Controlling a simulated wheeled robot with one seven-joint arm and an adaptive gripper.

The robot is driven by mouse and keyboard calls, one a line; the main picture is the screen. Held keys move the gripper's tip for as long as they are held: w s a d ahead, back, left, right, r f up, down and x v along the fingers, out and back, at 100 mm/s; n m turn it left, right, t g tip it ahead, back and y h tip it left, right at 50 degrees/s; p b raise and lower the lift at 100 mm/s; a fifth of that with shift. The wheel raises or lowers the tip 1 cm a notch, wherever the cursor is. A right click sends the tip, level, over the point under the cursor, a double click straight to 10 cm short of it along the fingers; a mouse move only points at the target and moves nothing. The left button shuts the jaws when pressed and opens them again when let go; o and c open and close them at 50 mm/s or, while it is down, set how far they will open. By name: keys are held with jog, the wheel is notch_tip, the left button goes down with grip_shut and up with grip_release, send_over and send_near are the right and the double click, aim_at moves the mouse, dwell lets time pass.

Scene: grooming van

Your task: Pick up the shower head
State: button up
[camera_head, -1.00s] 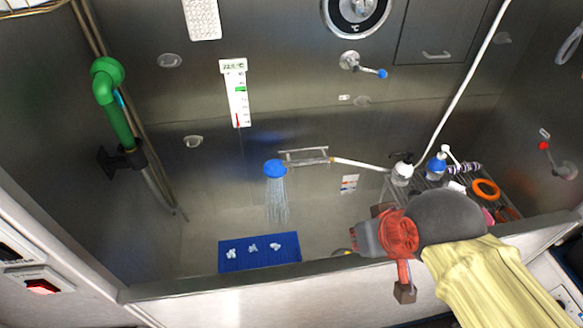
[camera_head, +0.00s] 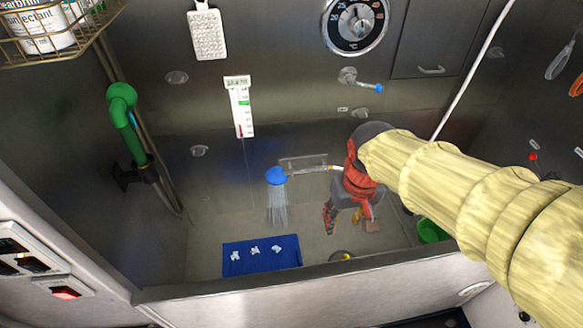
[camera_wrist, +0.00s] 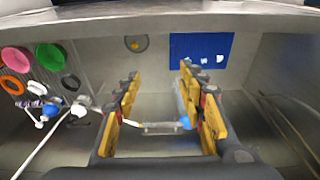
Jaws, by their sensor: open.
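The shower head (camera_head: 277,176) has a blue round head and a pale handle, with water spraying down from it. It sits by a rack on the back wall of the tub, and a white hose runs from its handle to the right. My gripper (camera_head: 347,222) is open and empty, to the right of the blue head in the head view, and hides part of the hose. In the wrist view the blue head (camera_wrist: 186,121) shows near the right finger, partly hidden by it, with the handle and rack between the open fingers (camera_wrist: 160,85). I cannot tell the distance.
A blue mat (camera_head: 262,262) with white pieces lies on the tub floor, left of a yellow and black drain (camera_head: 342,255). A green bowl (camera_head: 432,231) is at the right. The tub's front rim (camera_head: 300,272) runs across.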

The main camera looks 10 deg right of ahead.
jog(key=w+f+n+g+p, duration=0.1)
jog(key=w+f+p, duration=0.15)
jog(key=w, duration=0.45)
jog(key=w+f+n+g+p, duration=0.15)
jog(key=w+p, duration=0.25)
jog(key=w, duration=0.4)
jog(key=n+p, duration=0.5)
jog(key=n, duration=0.8)
send_over(304, 169)
jog(key=shift+m+t, duration=0.25)
jog(key=f, duration=1.2)
jog(key=shift+w+f, duration=0.15)
jog(key=shift+w, duration=0.15)
jog(key=shift+w+r+n, duration=0.2)
jog(key=shift+r+n, duration=0.05)
jog(key=shift+n, duration=1.05)
jog(key=shift+f, duration=0.2)
jog(key=shift+s+f+p, duration=0.2)
jog(key=shift+f+p, duration=0.2)
jog(key=shift+f, duration=1.45)
jog(key=shift+s+f+p, duration=0.15)
jog(key=shift+f+p, duration=0.2)
jog(key=shift+f, duration=1.5)
jog(key=c, duration=0.3)
